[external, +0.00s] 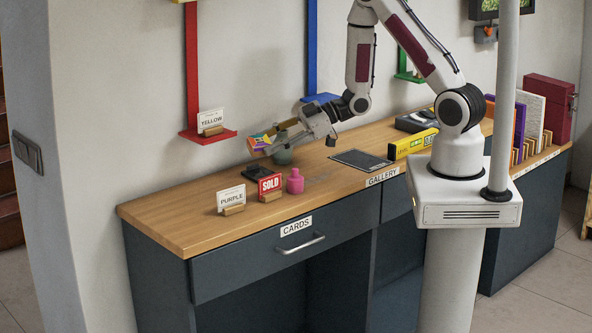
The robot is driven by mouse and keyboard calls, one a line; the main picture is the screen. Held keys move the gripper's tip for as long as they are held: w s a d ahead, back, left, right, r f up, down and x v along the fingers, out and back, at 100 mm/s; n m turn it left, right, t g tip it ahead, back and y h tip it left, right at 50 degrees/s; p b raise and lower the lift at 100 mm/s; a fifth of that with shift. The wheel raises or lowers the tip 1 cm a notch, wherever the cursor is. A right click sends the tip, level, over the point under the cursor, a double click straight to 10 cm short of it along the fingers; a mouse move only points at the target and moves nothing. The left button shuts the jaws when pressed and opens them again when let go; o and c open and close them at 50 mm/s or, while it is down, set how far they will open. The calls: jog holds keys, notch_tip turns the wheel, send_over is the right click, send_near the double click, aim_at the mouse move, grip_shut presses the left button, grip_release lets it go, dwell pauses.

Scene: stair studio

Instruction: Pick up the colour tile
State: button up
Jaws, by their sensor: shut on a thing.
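The colour tile (260,141) is a small flat piece with orange, purple and yellow patches. It is tilted and held above the wooden counter, left of my wrist. My gripper (275,142) is shut on the tile. The fingers cover part of the tile, so its full outline is hidden.
On the counter (180,227), a grey-green pot (281,156) stands just beyond my gripper. A black item (256,173), a red SOLD sign (270,186), a pink bottle (295,182) and a PURPLE card (231,200) stand nearby. A red wall shelf (208,137) holds a YELLOW card (211,121).

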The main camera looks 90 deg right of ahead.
jog(key=shift+r, duration=1.85)
jog(key=shift+r, duration=0.15)
jog(key=shift+s+d+r+m+y, duration=0.1)
jog(key=shift+d+r+m+y, duration=0.15)
jog(key=shift+r+m, duration=0.2)
jog(key=shift+d+r+m+y, duration=0.15)
jog(key=shift+r+m+y, duration=0.2)
jog(key=shift+m, duration=0.2)
jog(key=shift+g, duration=0.3)
jog(key=shift+f, duration=0.1)
jog(key=shift+f, duration=2.85)
